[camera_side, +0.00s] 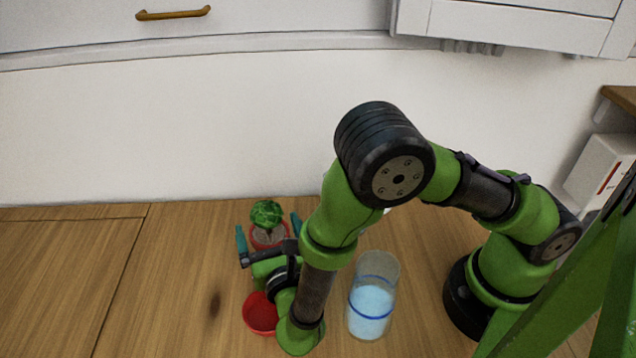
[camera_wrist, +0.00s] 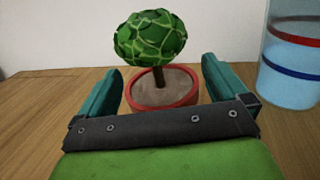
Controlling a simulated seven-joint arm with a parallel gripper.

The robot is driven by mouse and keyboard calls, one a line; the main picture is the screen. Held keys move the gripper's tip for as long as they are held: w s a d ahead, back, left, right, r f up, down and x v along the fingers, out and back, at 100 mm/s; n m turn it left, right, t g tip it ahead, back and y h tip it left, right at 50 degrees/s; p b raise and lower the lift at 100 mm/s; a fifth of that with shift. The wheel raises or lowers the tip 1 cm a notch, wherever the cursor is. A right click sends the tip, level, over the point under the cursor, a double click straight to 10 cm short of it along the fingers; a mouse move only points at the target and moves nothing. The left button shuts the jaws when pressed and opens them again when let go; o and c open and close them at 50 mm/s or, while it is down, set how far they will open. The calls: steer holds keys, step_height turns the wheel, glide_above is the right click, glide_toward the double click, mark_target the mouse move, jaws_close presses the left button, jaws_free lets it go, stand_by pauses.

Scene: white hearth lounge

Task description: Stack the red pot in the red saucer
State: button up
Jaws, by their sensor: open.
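The red pot (camera_wrist: 164,101) stands upright on the wooden table and holds brown soil and a small round green tree. In the side view the pot (camera_side: 256,243) is partly hidden behind my gripper. My gripper (camera_side: 268,227) is open, with its two teal fingers on either side of the pot. In the wrist view my gripper (camera_wrist: 160,78) has the pot between and just beyond its fingers, with no clear contact. The red saucer (camera_side: 260,315) lies empty on the table nearer the side camera, partly covered by my arm. It is not in the wrist view.
A clear glass (camera_side: 371,300) with bluish liquid and a blue band stands right of the saucer, close to my arm. It also shows at the right of the wrist view (camera_wrist: 291,60). The wooden table (camera_side: 150,290) is clear on the left. A white wall stands behind.

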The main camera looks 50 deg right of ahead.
steer(key=v, duration=1)
steer(key=shift+s, duration=0.15)
